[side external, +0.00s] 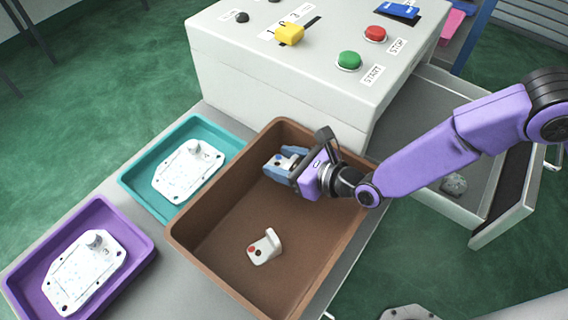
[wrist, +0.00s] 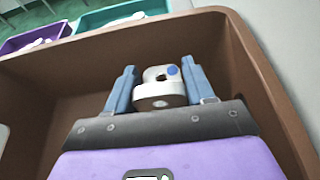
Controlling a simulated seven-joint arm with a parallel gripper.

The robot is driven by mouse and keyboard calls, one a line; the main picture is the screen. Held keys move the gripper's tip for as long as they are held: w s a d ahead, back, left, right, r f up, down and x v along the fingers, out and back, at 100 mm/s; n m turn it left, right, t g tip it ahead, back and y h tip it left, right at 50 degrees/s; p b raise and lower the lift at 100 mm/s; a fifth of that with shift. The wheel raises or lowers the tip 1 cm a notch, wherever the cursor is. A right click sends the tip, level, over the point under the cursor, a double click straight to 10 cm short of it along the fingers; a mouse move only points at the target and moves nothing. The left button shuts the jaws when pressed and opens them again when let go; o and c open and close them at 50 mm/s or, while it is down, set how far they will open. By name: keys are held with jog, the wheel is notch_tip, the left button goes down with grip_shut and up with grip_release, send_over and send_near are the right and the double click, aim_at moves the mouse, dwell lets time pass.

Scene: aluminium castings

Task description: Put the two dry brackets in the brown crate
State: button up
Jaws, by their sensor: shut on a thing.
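My gripper (side external: 281,164) is inside the brown crate (side external: 222,212), towards its far end. Its blue fingers are shut on a white bracket with a blue dot (wrist: 160,90), seen between them in the wrist view. I cannot tell whether this bracket touches the crate floor. A second white bracket (side external: 264,248), with red and dark dots and an upright tab, lies on the crate floor nearer the front, apart from my gripper. The fingers partly hide the held bracket in the side view.
A teal tray (side external: 133,184) and a purple tray (side external: 143,247), each with a white cover plate, stand left of the crate. A control box (side external: 270,80) with buttons stands behind it. An open drawer (side external: 480,222) at right holds a grey lump (side external: 453,184).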

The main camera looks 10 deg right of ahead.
jog(key=shift+f, duration=0.65)
jog(key=shift+f, duration=0.6)
jog(key=o, duration=1.1)
jog(key=shift+r, duration=0.4)
jog(key=shift+s+d+r, duration=0.15)
jog(key=shift+s+r, duration=0.05)
jog(key=shift+r, duration=0.05)
jog(key=shift+v, duration=3.5)
